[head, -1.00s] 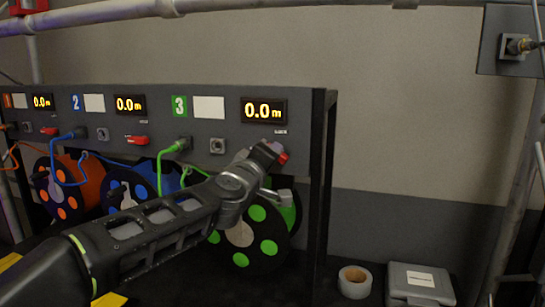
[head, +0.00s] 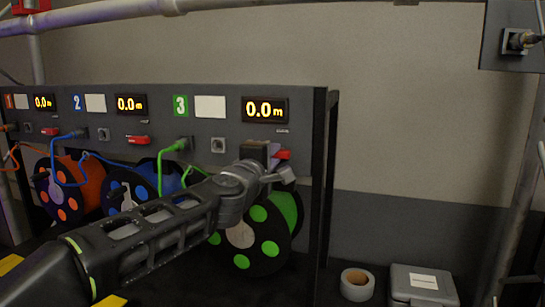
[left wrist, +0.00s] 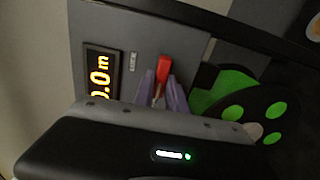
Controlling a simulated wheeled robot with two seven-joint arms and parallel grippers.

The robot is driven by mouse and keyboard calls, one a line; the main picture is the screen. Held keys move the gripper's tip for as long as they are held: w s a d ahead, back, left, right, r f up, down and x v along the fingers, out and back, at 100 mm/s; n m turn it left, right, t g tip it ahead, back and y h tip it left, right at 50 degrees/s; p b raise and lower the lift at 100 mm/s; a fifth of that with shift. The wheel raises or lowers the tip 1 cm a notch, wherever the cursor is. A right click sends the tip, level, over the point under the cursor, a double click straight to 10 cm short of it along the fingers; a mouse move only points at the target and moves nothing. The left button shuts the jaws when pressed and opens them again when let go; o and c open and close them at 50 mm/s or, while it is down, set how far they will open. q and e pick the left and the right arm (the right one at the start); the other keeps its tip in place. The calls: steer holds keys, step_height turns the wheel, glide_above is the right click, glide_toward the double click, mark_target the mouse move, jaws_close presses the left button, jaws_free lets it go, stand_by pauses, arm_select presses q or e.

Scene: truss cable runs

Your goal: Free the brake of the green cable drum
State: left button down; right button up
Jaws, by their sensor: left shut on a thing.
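The green cable drum (head: 262,235) has a black flange with green discs and sits under panel number 3; my left arm hides part of it. It also shows in the left wrist view (left wrist: 256,103). Its red brake lever (head: 283,154) is on the panel below the 0.0m display, near a small LOCK label. In the left wrist view the red lever (left wrist: 163,69) stands between the purple fingertips of my left gripper (left wrist: 161,95). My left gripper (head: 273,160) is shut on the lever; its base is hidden. My right gripper is not in view.
The blue drum (head: 168,178) and orange drum (head: 88,185) stand to the left, with red levers above. A green plug (head: 180,145) sits in the panel. A tape roll (head: 357,284) and grey case (head: 422,285) lie at right. A black frame post (head: 323,190) stands close right.

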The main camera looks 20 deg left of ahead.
arm_select(q)
steer(key=shift+f, duration=0.1)
steer(key=c, duration=1.4)
jaws_free()
steer(key=shift+o, duration=0.2)
steer(key=shift+s, duration=0.1)
steer(key=s, duration=0.7)
steer(key=shift+s+a, duration=0.25)
steer(key=shift+s, duration=0.05)
